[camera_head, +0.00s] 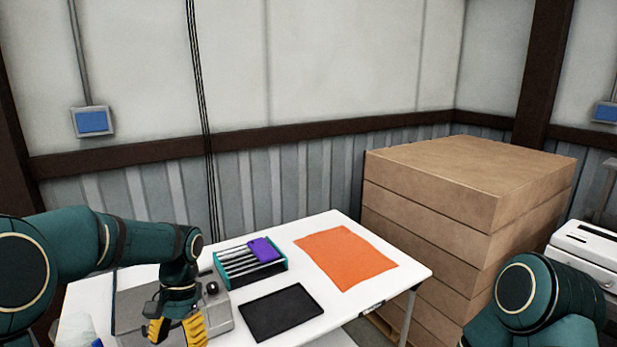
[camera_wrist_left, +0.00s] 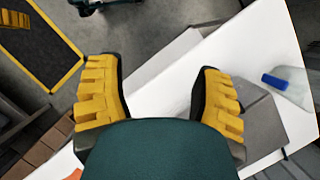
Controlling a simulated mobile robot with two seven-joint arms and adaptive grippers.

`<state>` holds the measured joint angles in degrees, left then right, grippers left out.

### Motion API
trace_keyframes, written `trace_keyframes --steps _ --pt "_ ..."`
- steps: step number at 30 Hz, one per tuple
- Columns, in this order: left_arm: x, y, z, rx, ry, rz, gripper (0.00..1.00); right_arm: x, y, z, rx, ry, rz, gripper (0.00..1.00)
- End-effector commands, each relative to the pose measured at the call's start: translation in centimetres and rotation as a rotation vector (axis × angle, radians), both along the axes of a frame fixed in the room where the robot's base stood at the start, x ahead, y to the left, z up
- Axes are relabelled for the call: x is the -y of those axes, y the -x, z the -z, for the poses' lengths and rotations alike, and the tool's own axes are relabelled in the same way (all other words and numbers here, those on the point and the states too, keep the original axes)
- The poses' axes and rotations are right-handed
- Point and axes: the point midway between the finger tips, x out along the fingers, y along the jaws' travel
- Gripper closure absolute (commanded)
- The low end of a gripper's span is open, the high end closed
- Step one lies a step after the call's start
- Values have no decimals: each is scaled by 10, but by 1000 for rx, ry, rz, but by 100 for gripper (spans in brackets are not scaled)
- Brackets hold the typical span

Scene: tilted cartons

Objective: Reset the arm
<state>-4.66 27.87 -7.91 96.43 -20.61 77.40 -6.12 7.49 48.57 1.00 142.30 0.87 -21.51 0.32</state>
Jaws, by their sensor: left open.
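My left gripper (camera_head: 178,330) hangs low over the left part of the white table (camera_head: 335,313) in the head view, in front of a grey flat device (camera_head: 135,301). Its yellow fingers are apart, with nothing seen between them. In the left wrist view the open left gripper (camera_wrist_left: 161,95) is above the table edge, with the white top and a grey surface behind the fingers. My right arm shows only as a teal link at the lower right of the head view; its gripper is out of the picture.
On the table are a teal rack (camera_head: 226,282) with a purple item (camera_head: 263,249), a black tray (camera_head: 281,312) and an orange sheet (camera_head: 345,257). Stacked brown cartons (camera_head: 430,205) stand beyond the table's right side. A white machine (camera_head: 588,246) is at far right.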

Motion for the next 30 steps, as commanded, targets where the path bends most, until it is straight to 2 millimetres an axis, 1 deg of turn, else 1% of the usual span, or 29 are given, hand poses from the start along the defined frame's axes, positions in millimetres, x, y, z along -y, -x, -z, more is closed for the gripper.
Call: trace_keyframes --steps 1,5,6,8,12,15,18,21,24,27,30 --pt "9 2 23 9 24 2 34 0 0 2 0 0 0 100" --pt "31 5 73 62 90 -12 34 0 0 6 -1 0 -1 100" --pt "39 7 89 78 113 -20 34 0 0 7 -2 0 -2 100" --pt "52 11 114 106 148 -36 34 0 1 9 -2 0 -3 100" --pt "85 30 173 176 234 -100 34 -1 2 13 -6 0 -5 100" --pt "107 48 209 229 288 -165 34 -1 3 16 -6 -1 -6 100" --pt "125 69 240 283 328 -238 34 -1 3 20 -8 -1 -7 100" --pt "138 91 263 333 352 -318 34 -1 4 23 -10 -1 -8 100" --pt "147 110 277 382 363 -387 34 -1 5 25 -12 -1 -10 100" --pt "151 123 285 418 364 -438 34 -1 5 27 -13 -1 -10 100" --pt "152 131 289 444 362 -468 34 -2 5 28 -13 -1 -11 100"
